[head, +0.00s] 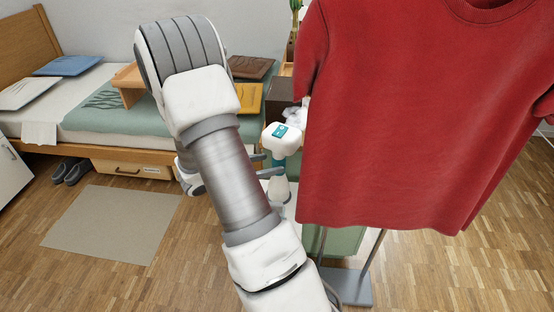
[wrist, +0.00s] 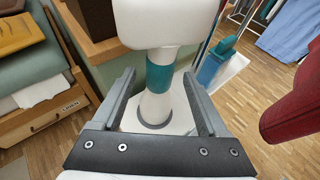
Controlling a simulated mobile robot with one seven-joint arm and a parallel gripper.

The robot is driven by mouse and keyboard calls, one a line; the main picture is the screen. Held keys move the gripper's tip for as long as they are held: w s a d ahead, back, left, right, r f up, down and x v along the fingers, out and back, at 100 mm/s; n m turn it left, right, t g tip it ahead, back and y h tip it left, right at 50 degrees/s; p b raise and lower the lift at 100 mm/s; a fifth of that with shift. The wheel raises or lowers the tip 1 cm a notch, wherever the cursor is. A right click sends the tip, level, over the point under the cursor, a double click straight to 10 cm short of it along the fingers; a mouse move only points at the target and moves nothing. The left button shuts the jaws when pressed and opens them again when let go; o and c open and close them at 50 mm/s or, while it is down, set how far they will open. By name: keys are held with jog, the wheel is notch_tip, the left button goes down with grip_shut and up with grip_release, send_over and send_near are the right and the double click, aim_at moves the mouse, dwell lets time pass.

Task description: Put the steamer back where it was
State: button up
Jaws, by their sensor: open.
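The steamer, white with a teal band, stands upright at mid-picture in the head view (head: 281,140), left of the red shirt. In the wrist view the steamer (wrist: 160,72) shows its white head at the top, teal neck and flared white lower part with a grey ring at the foot. My gripper (wrist: 159,76) is open, with one finger on each side of the steamer's neck. Small gaps show between the fingers and the neck. In the head view my gripper (head: 264,165) is beside the steamer, partly hidden by my arm.
A red shirt (head: 420,110) hangs close on the right, above a grey stand base (head: 346,287). A bed (head: 130,145) with a drawer (head: 132,168) below is at the left. A wooden cabinet edge (wrist: 105,48) lies behind the steamer. Open floor lies at front left.

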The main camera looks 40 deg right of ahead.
jog(key=s+a+r+m+t+y, duration=0.2)
jog(key=s+a+r+m+y, duration=0.2)
jog(key=a, duration=0.5)
jog(key=s+a+r+m+t+y+p, duration=0.1)
jog(key=s+a+r+m+y, duration=0.4)
jog(key=a+r, duration=0.5)
jog(key=s+a+r+m+t+y, duration=0.3)
jog(key=s+a+r+m, duration=0.3)
jog(key=a+r+m, duration=0.2)
jog(key=shift+s+a+m+y, duration=0.15)
jog(key=shift+a+m+y, duration=0.15)
jog(key=shift+a+y, duration=0.6)
jog(key=shift+a, duration=0.1)
notch_tip(320, 180, up, 18)
jog(key=p, duration=1.8)
